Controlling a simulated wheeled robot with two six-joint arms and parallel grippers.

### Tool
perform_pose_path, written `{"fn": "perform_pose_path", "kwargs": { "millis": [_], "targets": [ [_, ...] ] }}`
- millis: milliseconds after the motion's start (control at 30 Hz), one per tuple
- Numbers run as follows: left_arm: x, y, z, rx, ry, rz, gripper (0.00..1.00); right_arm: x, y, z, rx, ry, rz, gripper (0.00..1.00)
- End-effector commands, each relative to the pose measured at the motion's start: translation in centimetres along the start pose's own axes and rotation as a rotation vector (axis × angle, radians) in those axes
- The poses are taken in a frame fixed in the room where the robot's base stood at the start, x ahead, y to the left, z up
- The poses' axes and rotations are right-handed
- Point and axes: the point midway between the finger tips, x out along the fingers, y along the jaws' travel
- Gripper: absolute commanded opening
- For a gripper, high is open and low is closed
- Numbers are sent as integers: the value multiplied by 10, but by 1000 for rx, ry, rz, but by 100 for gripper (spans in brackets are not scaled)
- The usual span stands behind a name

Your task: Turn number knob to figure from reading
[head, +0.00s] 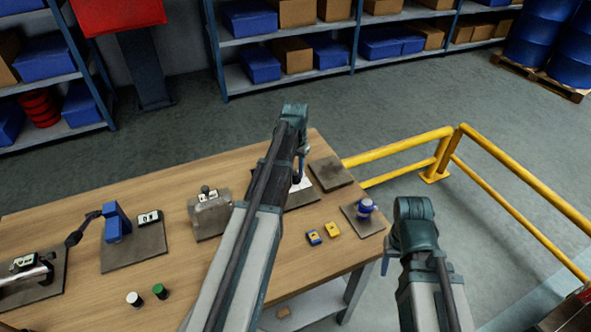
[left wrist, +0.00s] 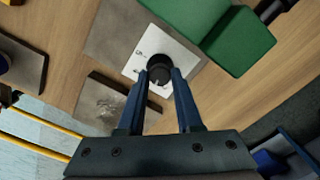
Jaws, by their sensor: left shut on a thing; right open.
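A round black knob (left wrist: 159,72) stands on a white dial plate (left wrist: 150,52) with small dark marks, too small to read. The dial plate lies on a grey base plate (left wrist: 117,35). My left gripper (left wrist: 160,76) has its two blue fingers on either side of the knob and is shut on it. In the head view my left arm hides the knob; only part of the white dial plate (head: 303,184) shows. My right gripper (head: 386,264) is open beyond the table's right edge, mostly hidden by its own wrist. Small white displays (head: 150,217) (head: 207,196) on the table are unreadable.
A bare grey plate (head: 331,173) lies beside the dial. A green body (left wrist: 238,40) sits close to the knob. A yellow rail (head: 400,148) runs behind the table.

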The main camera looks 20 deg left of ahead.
Motion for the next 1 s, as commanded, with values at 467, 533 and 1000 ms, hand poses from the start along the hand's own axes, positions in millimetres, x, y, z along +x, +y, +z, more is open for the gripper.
{"fn": "perform_pose_path", "kwargs": {
  "millis": [467, 533, 1000],
  "targets": [
    [0, 1, 1, 21, -3, 1, 0, 0, 0, 0, 0, 0, 0, 57],
    [0, 1, 2, 20, -3, 1, 0, 0, 0, 0, 0, 0, 0, 57],
    [0, 0, 0, 20, -1, 0, 64, 0, 0, 0, 0, 0, 0, 57]
  ]
}}
